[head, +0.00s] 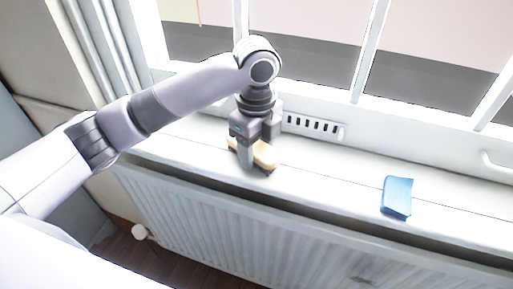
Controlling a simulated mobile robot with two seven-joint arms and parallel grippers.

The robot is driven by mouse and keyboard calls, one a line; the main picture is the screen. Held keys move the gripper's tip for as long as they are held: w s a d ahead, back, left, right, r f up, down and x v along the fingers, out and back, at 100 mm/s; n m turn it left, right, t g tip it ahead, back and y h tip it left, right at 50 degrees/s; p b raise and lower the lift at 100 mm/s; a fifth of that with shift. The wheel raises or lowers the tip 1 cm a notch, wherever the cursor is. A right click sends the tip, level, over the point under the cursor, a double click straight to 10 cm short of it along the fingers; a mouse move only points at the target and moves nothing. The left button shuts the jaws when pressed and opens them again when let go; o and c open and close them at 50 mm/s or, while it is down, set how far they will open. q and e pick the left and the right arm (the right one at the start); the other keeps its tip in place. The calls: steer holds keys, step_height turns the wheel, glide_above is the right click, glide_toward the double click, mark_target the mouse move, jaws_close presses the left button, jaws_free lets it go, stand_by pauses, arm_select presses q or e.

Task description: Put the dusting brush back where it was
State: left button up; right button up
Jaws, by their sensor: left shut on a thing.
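The dusting brush (265,156) has a pale tan wooden back and a dark underside. It is at the white window sill (325,180), left of the middle of the head view. My left gripper (254,162) points down over the brush and is shut on it, with a finger across its near side. The gripper hides part of the brush. I cannot tell whether the brush rests on the sill or is held just above it. My right gripper is not in view.
A blue object (397,197) lies on the sill to the right. A slotted vent (313,126) is in the window frame behind the gripper. A white radiator (230,225) stands below the sill. The sill between brush and blue object is clear.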

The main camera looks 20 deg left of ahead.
mark_target(256, 146)
arm_select(q)
steer(key=o, duration=1.2)
steer(key=shift+f, duration=0.1)
step_height(256, 146, up, 12)
steer(key=p, duration=0.1)
steer(key=shift+p, duration=0.4)
